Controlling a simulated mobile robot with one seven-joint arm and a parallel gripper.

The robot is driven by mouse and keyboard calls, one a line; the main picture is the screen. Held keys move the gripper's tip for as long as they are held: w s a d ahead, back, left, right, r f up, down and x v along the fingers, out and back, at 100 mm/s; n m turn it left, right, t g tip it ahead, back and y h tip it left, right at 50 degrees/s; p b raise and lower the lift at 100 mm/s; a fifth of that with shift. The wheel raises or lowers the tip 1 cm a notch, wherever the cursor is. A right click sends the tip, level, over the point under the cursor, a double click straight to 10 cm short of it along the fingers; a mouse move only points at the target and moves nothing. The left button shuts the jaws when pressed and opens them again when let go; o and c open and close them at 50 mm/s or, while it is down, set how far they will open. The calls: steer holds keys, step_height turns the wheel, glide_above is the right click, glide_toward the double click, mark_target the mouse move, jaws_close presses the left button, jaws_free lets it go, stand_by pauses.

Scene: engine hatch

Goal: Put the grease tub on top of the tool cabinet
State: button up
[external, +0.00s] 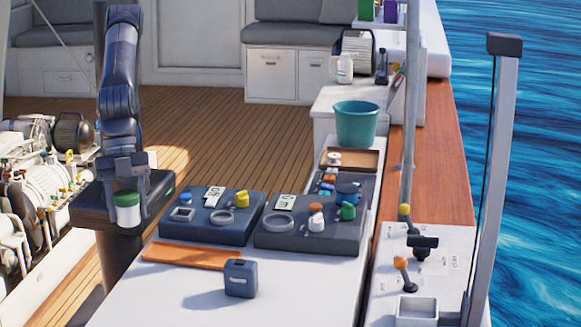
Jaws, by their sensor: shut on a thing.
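The grease tub appears to be the small white tub with a green lid (128,209). My gripper (129,203) points down and is shut on it, one finger on each side. The tub is upright, at the left, beside the left end of the white worktop and in front of a dark slab. I cannot tell for sure which piece is the tool cabinet. A white unit with drawers (272,75) stands under the bench at the back, and a lower white cabinet (325,118) stands behind the teal bucket.
Two dark trays (197,228) (335,240) with small parts lie on the white worktop (300,295). An orange-brown strip (190,256) and a dark blue box (240,278) lie in front. A teal bucket (356,123) stands farther back. Machinery (30,190) is at far left; wooden deck is open behind.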

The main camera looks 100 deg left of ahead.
steer(key=s+d+f+m, duration=0.2)
steer(key=s+f, duration=0.2)
steer(key=s, duration=0.4)
steer(key=shift+g, duration=0.3)
steer(key=w+f, duration=0.2)
steer(key=w, duration=0.2)
steer(key=w+f, duration=0.3)
steer(key=w, duration=0.1)
steer(key=w+f, duration=0.3)
steer(key=w, duration=0.1)
steer(key=shift+a, duration=0.25)
steer(key=shift+f, duration=2.1)
steer(key=o, duration=1)
steer(key=shift+f, duration=0.1)
steer(key=shift+o, duration=0.2)
steer(key=shift+n, duration=0.3)
steer(key=v, duration=1.2)
steer(key=shift+a, duration=0.2)
